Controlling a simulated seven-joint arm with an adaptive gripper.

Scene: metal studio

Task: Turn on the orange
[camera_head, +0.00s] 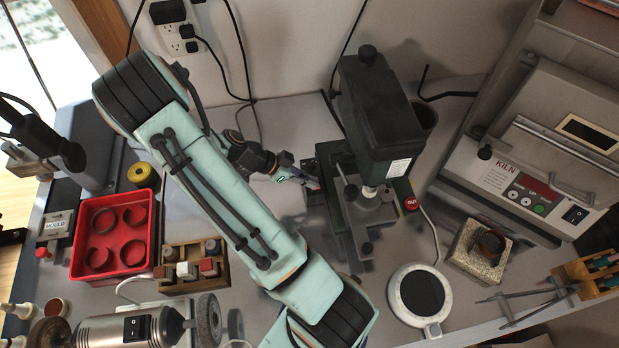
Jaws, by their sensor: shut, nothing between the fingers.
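My gripper (303,180) is at the left side of the dark green drill press (375,105), by its base. The fingers look closed and empty; the tips are small and partly lost against the press. A small red-orange patch shows right at the fingertips, too small to make out. A round red button (411,203) sits on the right side of the press base. I cannot make out a clearly orange machine.
A red tray (78,257) with several rings and a wooden block rack (190,284) stand left of my arm. A bench grinder (135,328) is at the front left. A round white-rimmed plate (398,312) and a stone block (462,262) lie right. Cables hang behind.

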